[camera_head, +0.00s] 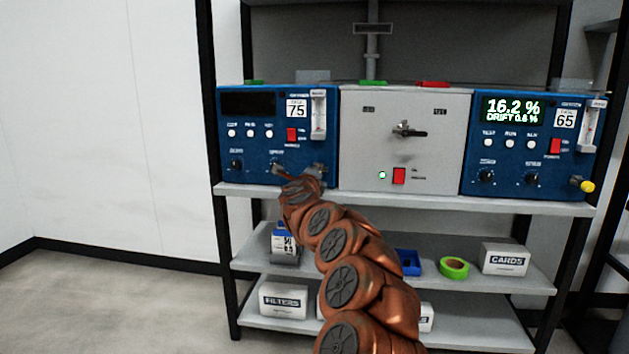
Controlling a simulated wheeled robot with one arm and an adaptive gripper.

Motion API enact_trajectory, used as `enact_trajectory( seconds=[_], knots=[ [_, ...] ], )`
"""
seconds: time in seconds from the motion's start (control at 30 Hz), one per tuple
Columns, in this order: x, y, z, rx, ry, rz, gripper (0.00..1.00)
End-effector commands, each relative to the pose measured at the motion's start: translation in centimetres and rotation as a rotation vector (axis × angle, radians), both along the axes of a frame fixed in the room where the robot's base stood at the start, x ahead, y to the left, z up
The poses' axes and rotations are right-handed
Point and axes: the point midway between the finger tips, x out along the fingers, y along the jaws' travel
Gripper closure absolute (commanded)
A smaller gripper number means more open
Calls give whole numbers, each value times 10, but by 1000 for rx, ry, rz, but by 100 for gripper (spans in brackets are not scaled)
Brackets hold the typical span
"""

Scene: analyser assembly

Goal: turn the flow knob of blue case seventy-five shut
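The blue case marked 75 (262,150) stands at the left of the upper shelf. Its display (248,104) is dark. A clear flow tube (318,110) is upright on its right side. One dark knob (236,165) shows at its lower left, and a second beside it is partly behind my gripper. I cannot tell which knob is the flow knob. My gripper (298,176) is in front of the case's lower right part, above the shelf edge. Its fingers are small and dark, and I cannot tell whether they touch the case or are open.
A grey box with a black lever (408,130) stands in the middle. Blue case 65 (488,150) stands at right, its display lit, with a yellow cap (587,186) low on its right side. Lower shelves hold white boxes (504,259) and a green tape roll (453,268).

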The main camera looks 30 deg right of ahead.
Motion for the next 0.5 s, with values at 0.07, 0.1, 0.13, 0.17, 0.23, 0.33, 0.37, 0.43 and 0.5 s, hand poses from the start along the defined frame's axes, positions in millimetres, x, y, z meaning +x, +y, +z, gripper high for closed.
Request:
enact_trajectory(
  seconds=[0.07,0.1,0.13,0.17,0.23,0.33,0.37,0.43,0.5],
  knots=[
    [0,0,-4,45,-36,0,100],
    [0,0,-4,64,-53,0,100],
    [0,-1,-3,77,-64,-1,100],
    [0,-1,-3,90,-75,-1,100],
    [0,0,-2,114,-97,-1,100],
    [0,0,-2,142,-121,-1,100],
    [0,0,-2,151,-127,-1,100],
    [0,0,-2,163,-138,-1,100],
    [0,0,-2,173,-146,-1,100]
  ],
)
